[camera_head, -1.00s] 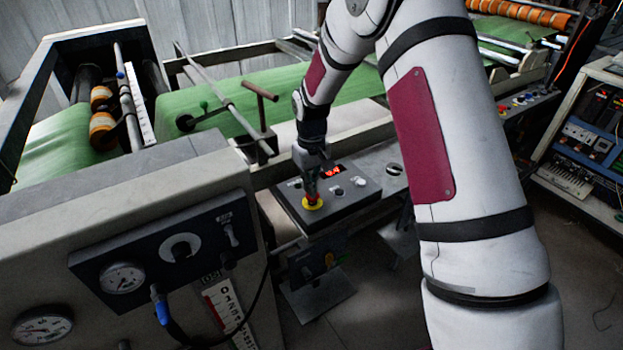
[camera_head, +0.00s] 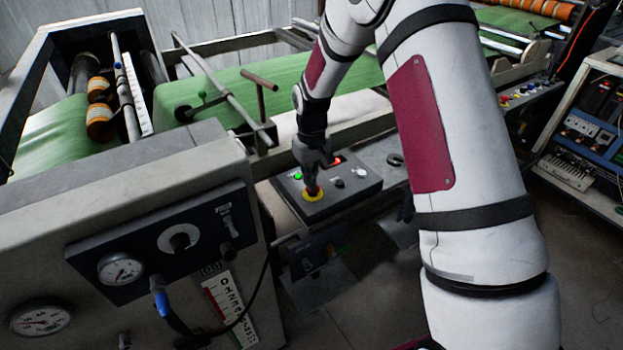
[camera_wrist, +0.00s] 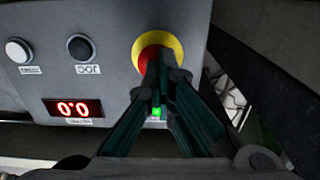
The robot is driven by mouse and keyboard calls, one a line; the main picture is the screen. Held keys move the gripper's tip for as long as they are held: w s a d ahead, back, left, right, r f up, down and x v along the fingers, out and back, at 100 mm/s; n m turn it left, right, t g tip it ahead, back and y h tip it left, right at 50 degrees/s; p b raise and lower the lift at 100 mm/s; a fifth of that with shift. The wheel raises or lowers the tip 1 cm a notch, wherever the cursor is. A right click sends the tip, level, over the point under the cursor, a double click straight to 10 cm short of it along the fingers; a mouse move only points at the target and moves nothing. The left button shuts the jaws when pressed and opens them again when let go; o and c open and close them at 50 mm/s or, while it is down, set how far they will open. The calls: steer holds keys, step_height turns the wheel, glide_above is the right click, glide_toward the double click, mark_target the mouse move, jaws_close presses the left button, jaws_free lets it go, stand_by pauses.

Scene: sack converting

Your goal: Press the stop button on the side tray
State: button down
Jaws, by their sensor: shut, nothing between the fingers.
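The stop button is a red mushroom head (camera_wrist: 148,56) in a yellow ring (camera_wrist: 172,42), on a grey control box (camera_head: 340,203) on the side tray. In the head view its yellow ring (camera_head: 314,197) shows at the box's near left. My gripper (camera_head: 314,186) is shut and empty, pointing down over the button. In the wrist view its fingertips (camera_wrist: 163,58) overlap the red head and seem to touch it; they hide part of it, so how far it is pressed cannot be told. A green light (camera_wrist: 156,112) glows beside it. The red display (camera_wrist: 73,108) reads 0.0.
A white button (camera_wrist: 18,50) and a black button (camera_wrist: 80,47) sit on the same box. The machine panel with gauges (camera_head: 120,269) stands at left front. A lever with a brown handle (camera_head: 260,82) rises behind. Open floor lies at the front right.

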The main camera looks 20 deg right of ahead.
step_height(320, 180, up, 13)
steer(key=s+r+t, duration=0.1)
steer(key=s+r, duration=0.6)
steer(key=r, duration=0.3)
steer(key=s+r+m+t, duration=0.1)
steer(key=s+r+t, duration=0.1)
steer(key=s, duration=1)
steer(key=s+d+r+m+t, duration=0.1)
steer(key=s+r+m, duration=0.1)
steer(key=s, duration=1.1)
steer(key=shift+s+r+t, duration=0.25)
steer(key=shift+r+t, duration=0.15)
steer(key=shift+r, duration=0.4)
